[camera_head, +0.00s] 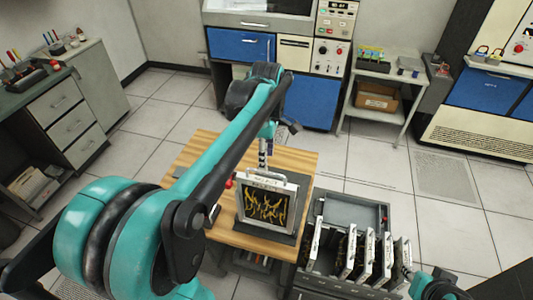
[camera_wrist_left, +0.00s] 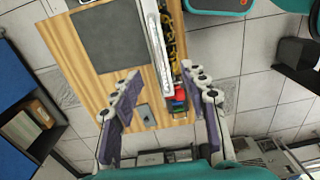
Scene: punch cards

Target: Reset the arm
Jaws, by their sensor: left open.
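My left arm (camera_head: 225,150) reaches in from the left over a wooden table and bends down behind itself. My left gripper (camera_wrist_left: 161,75) is open, its two fingers spread apart in the wrist view. A framed card with a handle (camera_head: 265,203) stands on a dark mat on the table. In the wrist view the card's edge (camera_wrist_left: 156,40) runs down toward the gap between the fingers. I cannot tell whether they touch. Part of my right arm (camera_head: 432,285) shows at the lower right; its gripper is not in view.
A grey rack (camera_head: 352,213) with several upright cards (camera_head: 368,255) stands right of the wooden table (camera_head: 297,160). A small grey plate (camera_wrist_left: 145,115) lies on the table. Cabinets and a drawer unit (camera_head: 75,130) line the room. Tiled floor between is free.

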